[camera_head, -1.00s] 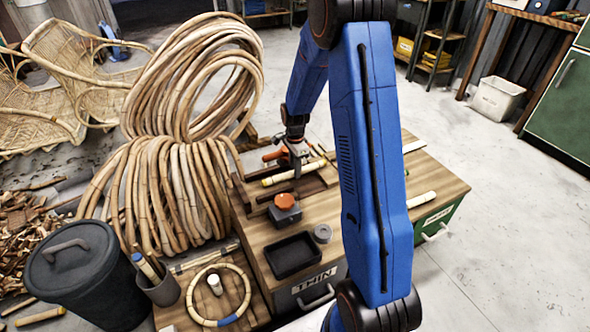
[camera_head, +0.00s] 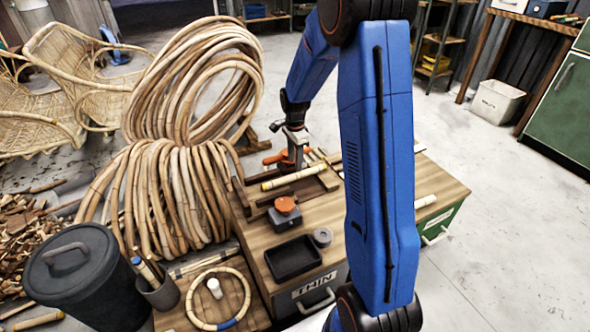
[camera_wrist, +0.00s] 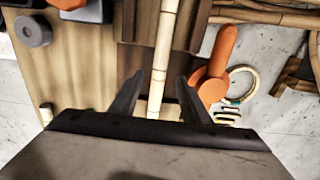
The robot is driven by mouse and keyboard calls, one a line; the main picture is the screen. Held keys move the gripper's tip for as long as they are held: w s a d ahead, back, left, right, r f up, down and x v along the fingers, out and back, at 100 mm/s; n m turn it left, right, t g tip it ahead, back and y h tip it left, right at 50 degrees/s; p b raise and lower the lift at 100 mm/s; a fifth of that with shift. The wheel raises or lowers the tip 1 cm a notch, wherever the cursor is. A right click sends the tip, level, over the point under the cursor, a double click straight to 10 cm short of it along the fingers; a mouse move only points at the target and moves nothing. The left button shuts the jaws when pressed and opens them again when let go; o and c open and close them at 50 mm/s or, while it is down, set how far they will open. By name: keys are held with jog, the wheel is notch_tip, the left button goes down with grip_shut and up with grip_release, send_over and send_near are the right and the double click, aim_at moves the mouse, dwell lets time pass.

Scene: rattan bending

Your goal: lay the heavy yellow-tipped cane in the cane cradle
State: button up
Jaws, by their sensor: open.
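A pale jointed cane (camera_head: 291,179) with a yellowish left end lies across a dark wooden frame (camera_head: 322,184), apparently the cane cradle, on the bench. In the wrist view the cane (camera_wrist: 166,40) runs lengthwise between dark wooden parts (camera_wrist: 139,58). My gripper (camera_wrist: 158,97) is open, with one finger either side of the cane's line. The cane does not look gripped, but the height gap cannot be judged. In the head view my gripper (camera_head: 292,152) is just behind the cane, its fingertips hard to make out.
An orange-handled clamp (camera_wrist: 214,68) is close right of my fingers. An orange-topped block (camera_head: 285,214), black tray (camera_head: 293,258) and grey roll (camera_head: 322,237) stand in front of the frame. Large cane coils (camera_head: 165,190) crowd the left.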

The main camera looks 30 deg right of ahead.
aim_at(295, 174)
jog(key=s+a+r+n+t, duration=0.1)
jog(key=s+a+r+n, duration=0.25)
jog(key=s+r, duration=0.55)
jog(key=s+a+r+n+t, duration=0.1)
jog(key=s+a+r+n, duration=0.2)
jog(key=s+r+n, duration=0.55)
jog(key=s+a+r+n+t, duration=0.1)
jog(key=s+a+r+n, duration=0.1)
jog(key=s, duration=0.8)
jog(key=s+a+r+n+t, duration=0.1)
jog(key=s+a+r+n, duration=0.1)
jog(key=s, duration=0.7)
jog(key=shift+s+r+n+t, duration=0.4)
jog(key=shift+r+n, duration=0.2)
jog(key=shift+n, duration=0.4)
